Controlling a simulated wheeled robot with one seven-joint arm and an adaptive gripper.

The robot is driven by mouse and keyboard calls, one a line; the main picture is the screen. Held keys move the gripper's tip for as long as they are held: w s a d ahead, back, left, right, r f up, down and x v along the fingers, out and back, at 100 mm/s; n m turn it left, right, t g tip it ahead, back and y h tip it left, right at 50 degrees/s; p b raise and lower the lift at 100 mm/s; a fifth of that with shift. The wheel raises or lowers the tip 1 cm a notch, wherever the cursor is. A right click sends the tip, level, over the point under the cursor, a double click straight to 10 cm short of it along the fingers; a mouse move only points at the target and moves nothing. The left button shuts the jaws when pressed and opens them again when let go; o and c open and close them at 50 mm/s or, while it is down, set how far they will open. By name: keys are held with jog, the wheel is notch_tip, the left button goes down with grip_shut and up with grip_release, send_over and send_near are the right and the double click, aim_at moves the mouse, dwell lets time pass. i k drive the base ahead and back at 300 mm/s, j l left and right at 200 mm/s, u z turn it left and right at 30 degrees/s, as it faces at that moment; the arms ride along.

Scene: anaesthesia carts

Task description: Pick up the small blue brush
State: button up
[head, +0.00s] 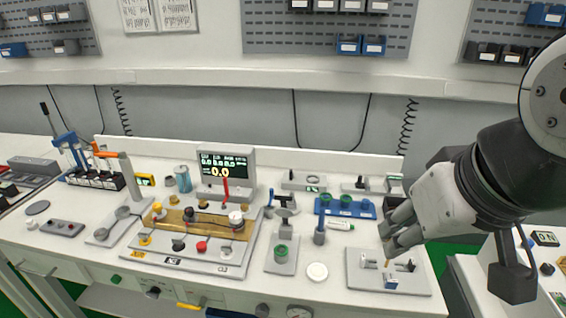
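My gripper (387,240) reaches in from the right, low over the right-hand grey fixture plate (410,285). Its two grey fingers look apart, and I see nothing between them. I cannot clearly make out the small blue brush. A slim upright piece with a blue upper part and grey lower part (320,232) stands left of my gripper, in front of the blue tray (362,210); it may be the brush. A small block with a blue face (390,282) sits on the plate below my fingertips. A thin tan piece shows just under the fingertips.
A display (226,170) and a stepped grey fixture (190,262) stand to the left. A green-topped part (281,250) on a grey plate and a white disc (317,271) lie between. A white marker-like item (340,225) lies near the blue tray. The table's front edge is close.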

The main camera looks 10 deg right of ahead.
aim_at(322, 211)
jog(key=i+u, duration=0.6)
jog(key=u, duration=0.15)
